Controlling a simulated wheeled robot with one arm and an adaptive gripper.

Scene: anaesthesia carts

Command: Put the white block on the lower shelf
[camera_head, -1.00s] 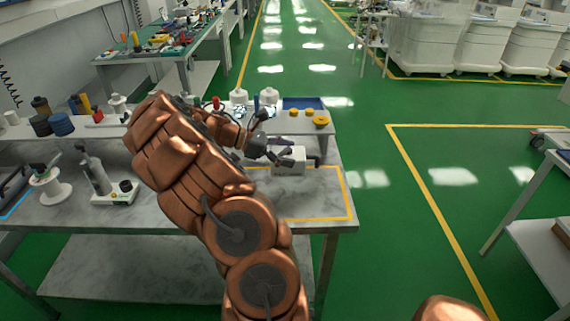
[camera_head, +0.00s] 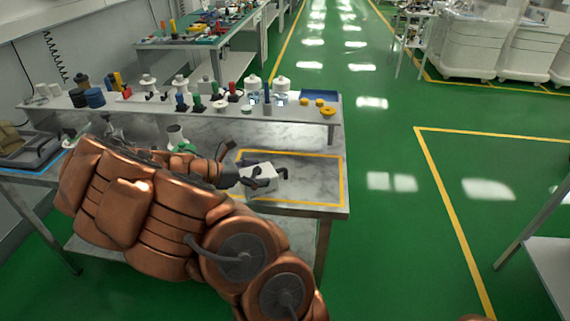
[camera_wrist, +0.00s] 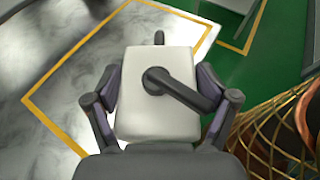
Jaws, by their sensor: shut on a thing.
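The white block (camera_head: 259,172) is between the dark fingers of my gripper (camera_head: 264,179). In the wrist view the block (camera_wrist: 158,110) fills the middle, with a finger on each side and a dark knob-like handle on its face. My gripper (camera_wrist: 160,118) is shut on it. In the head view the block looks tilted over the yellow-outlined area of the workbench (camera_head: 315,180); its clearance is hard to judge. A lower shelf (camera_head: 85,246) under this workbench is mostly hidden by my arm.
A raised ledge (camera_head: 215,122) along the back of the workbench holds bottles, coloured pieces and a blue tray (camera_head: 318,96). A grey device (camera_head: 30,145) sits at the far left. Green floor (camera_head: 400,240) lies open between the workbench and the right stand.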

